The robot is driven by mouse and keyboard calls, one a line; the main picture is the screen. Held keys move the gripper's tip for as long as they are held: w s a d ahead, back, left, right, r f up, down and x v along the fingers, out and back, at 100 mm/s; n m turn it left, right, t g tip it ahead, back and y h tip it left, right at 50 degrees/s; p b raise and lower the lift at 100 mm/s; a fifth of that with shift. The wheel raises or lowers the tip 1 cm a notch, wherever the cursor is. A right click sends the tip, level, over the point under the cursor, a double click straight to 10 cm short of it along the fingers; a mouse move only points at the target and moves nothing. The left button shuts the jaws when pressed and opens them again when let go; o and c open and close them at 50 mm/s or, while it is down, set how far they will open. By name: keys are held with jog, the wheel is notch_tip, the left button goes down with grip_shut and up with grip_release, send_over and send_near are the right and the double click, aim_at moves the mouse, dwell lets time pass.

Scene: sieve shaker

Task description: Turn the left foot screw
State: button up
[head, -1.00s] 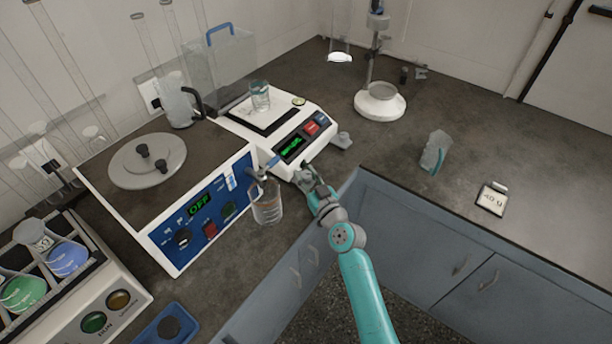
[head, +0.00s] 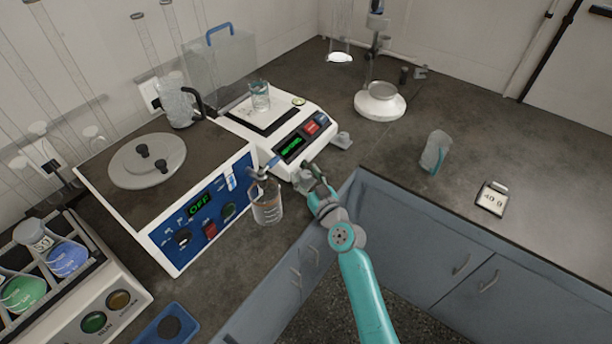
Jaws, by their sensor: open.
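The white balance (head: 240,125) stands on the dark bench with its lit green display (head: 291,147) and red button facing me. A grey foot screw (head: 342,140) sticks out at its front right corner. My gripper (head: 309,170) is open at the balance's front left corner, low by the bench. The left foot screw is at that corner, mostly hidden by or blending with the grey fingers. I cannot tell whether the fingers touch it or are around it. A glass beaker (head: 260,90) stands on the balance pan.
The blue-fronted water bath (head: 190,215) is left of my gripper. Its tap and a beaker of liquid (head: 266,207) are close beside my fingers. The right bench is mostly clear.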

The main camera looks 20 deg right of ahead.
jog(key=shift+s, duration=0.1)
jog(key=s+d, duration=0.2)
jog(key=s, duration=0.9)
jog(key=shift+s, duration=0.35)
jog(key=shift+a, duration=0.1)
